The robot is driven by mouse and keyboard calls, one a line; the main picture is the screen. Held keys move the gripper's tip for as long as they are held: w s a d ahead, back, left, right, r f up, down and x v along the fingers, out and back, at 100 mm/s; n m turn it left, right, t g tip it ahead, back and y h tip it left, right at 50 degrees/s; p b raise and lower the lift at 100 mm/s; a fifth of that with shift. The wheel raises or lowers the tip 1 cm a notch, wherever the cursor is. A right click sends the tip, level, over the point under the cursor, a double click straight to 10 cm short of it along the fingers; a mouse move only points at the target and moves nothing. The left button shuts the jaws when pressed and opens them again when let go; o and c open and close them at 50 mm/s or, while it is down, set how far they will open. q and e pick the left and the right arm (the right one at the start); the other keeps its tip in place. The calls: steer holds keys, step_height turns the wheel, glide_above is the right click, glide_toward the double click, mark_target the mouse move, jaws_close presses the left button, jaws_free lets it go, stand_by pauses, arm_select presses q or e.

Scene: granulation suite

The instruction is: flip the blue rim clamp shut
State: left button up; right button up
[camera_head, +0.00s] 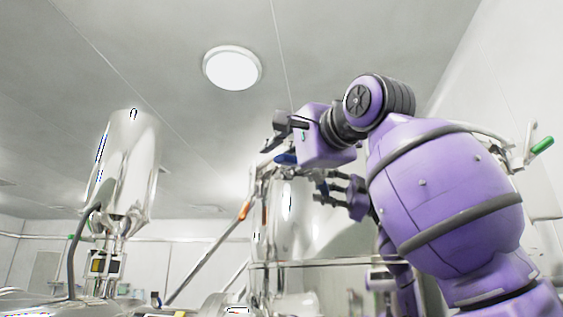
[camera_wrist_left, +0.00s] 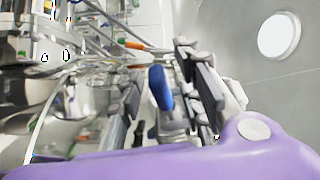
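The blue rim clamp (camera_head: 286,158) is at the top rim of the steel vessel (camera_head: 300,222) in the head view. Its blue handle (camera_wrist_left: 160,88) stands between the fingers in the left wrist view. My left gripper (camera_head: 272,134) is at the rim just above the clamp, partly hiding it. It is open, with a finger on each side of the handle and gaps showing; I see no firm grip. My right gripper (camera_head: 323,187) is lower, beside the vessel's right side, with its dark fingers spread and nothing seen between them.
Orange-marked parts (camera_head: 244,211) show at the vessel's left. A shiny steel hopper (camera_head: 125,165) stands at the far left with a dark hose. A green-ended handle (camera_head: 541,146) is on the right wall. Open air lies above the vessel.

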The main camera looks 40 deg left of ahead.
arm_select(q)
steer(key=v, duration=1.1)
steer(key=shift+d, duration=0.15)
